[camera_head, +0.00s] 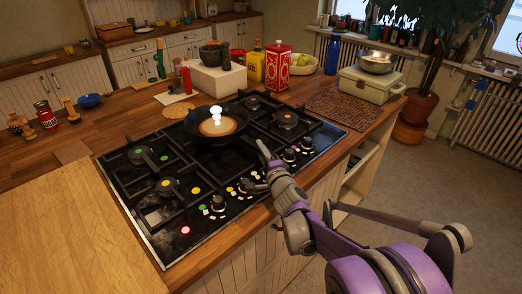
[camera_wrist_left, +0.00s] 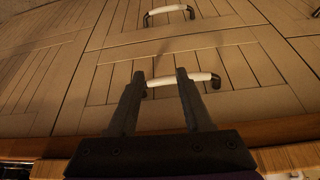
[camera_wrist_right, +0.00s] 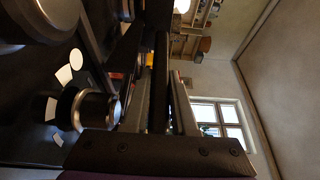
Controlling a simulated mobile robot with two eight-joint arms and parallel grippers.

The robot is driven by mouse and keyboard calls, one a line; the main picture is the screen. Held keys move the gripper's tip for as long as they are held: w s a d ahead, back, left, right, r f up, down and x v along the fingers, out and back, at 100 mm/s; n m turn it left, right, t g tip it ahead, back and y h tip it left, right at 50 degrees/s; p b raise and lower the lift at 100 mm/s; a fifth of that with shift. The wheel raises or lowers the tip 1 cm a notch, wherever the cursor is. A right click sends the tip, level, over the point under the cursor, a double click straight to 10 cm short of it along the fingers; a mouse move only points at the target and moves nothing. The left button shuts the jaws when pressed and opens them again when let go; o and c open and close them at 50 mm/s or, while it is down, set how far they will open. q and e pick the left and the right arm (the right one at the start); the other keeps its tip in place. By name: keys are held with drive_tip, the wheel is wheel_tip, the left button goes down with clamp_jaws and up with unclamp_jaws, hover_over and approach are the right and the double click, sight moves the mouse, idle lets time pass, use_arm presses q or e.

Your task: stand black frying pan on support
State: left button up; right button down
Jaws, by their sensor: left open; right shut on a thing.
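The black frying pan (camera_head: 205,138) is over the rear middle of the gas hob, roughly level. A pale brown round patch with bright white spots shows inside it. I cannot tell whether its base touches the black pan support (camera_head: 168,160). My right gripper (camera_head: 264,150) is at the pan's near right side, above the hob's front part. It is shut on a dark bar (camera_wrist_right: 161,75), which looks like the pan's handle; the handle is mostly hidden in the head view. My left gripper (camera_wrist_left: 158,95) is open and empty, facing cabinet doors; it is outside the head view.
Knobs (camera_head: 218,204) line the hob's front edge, close under my right gripper. Behind the hob stand a white block (camera_head: 216,80) with a mortar, a yellow bottle (camera_head: 255,66) and a red tin (camera_head: 277,66). A wooden board (camera_head: 50,230) lies left, mostly clear.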

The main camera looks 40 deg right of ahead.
drive_tip(key=c, duration=0.6)
unclamp_jaws()
drive_tip(key=shift+c, duration=0.2)
drive_tip(key=shift+s, duration=0.1)
drive_tip(key=v, duration=1)
drive_tip(key=shift+s+a, duration=0.25)
drive_tip(key=shift+s, duration=0.05)
